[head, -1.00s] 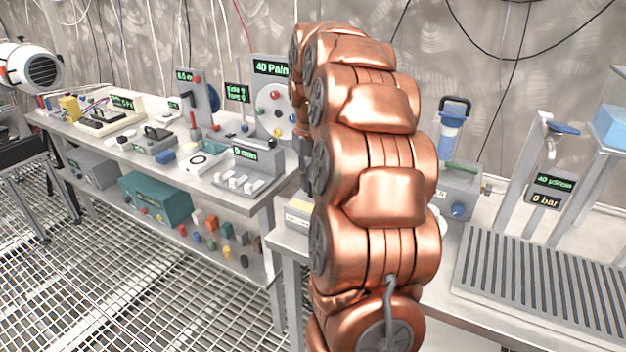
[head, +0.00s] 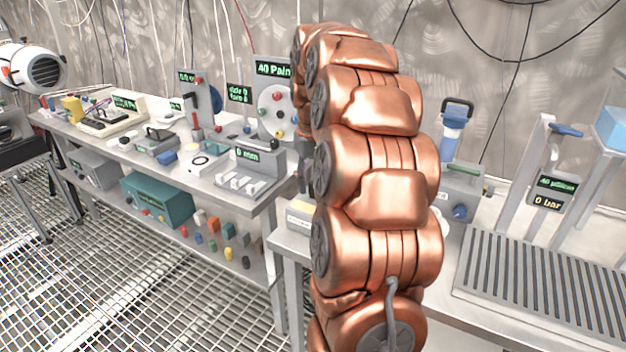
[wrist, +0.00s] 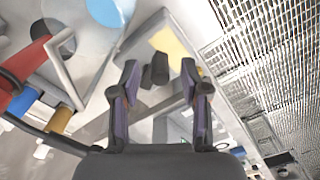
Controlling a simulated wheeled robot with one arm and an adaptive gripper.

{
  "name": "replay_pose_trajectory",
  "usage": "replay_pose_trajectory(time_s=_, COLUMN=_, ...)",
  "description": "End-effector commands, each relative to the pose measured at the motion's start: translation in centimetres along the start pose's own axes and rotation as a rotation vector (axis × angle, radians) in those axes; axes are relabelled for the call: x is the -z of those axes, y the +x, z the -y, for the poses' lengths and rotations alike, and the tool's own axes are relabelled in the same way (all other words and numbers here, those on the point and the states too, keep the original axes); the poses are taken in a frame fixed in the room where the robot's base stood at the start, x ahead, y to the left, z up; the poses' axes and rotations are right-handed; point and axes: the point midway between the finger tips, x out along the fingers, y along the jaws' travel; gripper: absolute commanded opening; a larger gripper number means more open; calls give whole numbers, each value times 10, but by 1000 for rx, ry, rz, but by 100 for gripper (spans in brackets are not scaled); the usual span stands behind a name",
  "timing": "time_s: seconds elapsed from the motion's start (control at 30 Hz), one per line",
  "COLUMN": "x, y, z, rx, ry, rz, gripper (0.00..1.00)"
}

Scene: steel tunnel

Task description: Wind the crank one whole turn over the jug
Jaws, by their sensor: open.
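In the wrist view my gripper (wrist: 159,76) is open, with its two dark, purple-lined fingers apart. A short dark knob (wrist: 156,70) shows between the fingertips; it may be the crank's handle. I cannot tell whether it lies between the fingers or beyond them, and no finger is seen touching it. A pale, flat bar or frame and a yellow patch (wrist: 176,45) lie behind it. In the head view my copper arm hides the gripper and whatever is in front of it. I cannot make out the jug for certain in either view.
A left bench (head: 240,207) holds several instruments. On the right bench stand a blue filter unit (head: 453,138), a slatted grey tray (head: 545,293) and a light-blue tank (head: 611,130). In the wrist view a red part (wrist: 24,75) is at left and grating (wrist: 270,75) at right.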

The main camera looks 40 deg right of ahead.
Motion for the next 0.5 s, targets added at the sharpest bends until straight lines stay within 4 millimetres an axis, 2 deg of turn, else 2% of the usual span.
replay_pose_trajectory(time_s=0.17, x=0, y=-7, z=0, rx=0, ry=0, rz=-1, gripper=45)
replay_pose_trajectory(time_s=0.5, x=1, y=-44, z=0, rx=-1, ry=0, rz=-3, gripper=45)
